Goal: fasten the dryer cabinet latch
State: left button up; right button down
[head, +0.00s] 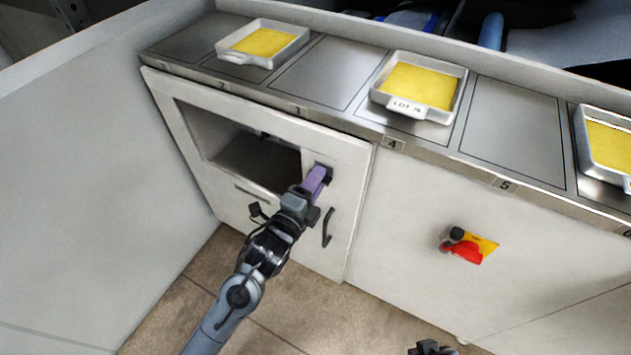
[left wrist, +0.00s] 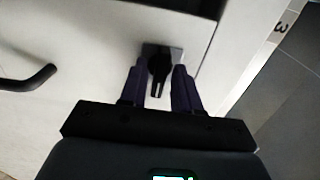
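The white dryer cabinet door (head: 352,190) has a dark window opening and a black bar handle (head: 327,227). The latch is a black lever on a dark square plate (head: 328,172), right of the window and above the handle. My left gripper (head: 318,178) is at the latch and hides most of it. In the left wrist view, its purple fingers (left wrist: 159,68) are apart, one on each side of the latch lever (left wrist: 158,70), with gaps showing. The lever points towards the bottom of that view. My right gripper (head: 432,348) shows only partly at the bottom edge; its fingers cannot be made out.
A steel counter (head: 320,70) with numbered places runs above the cabinet. Trays with yellow sheets stand on it, one marked LOT (head: 418,88). A red and yellow switch (head: 466,245) sticks out of the panel to the right. Tiled floor (head: 330,320) lies below.

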pick_arm(q)
jog(key=n+p, duration=1.8)
jog(key=p, duration=0.1)
dwell(0.3)
dwell(0.6)
jog(key=o, duration=0.7)
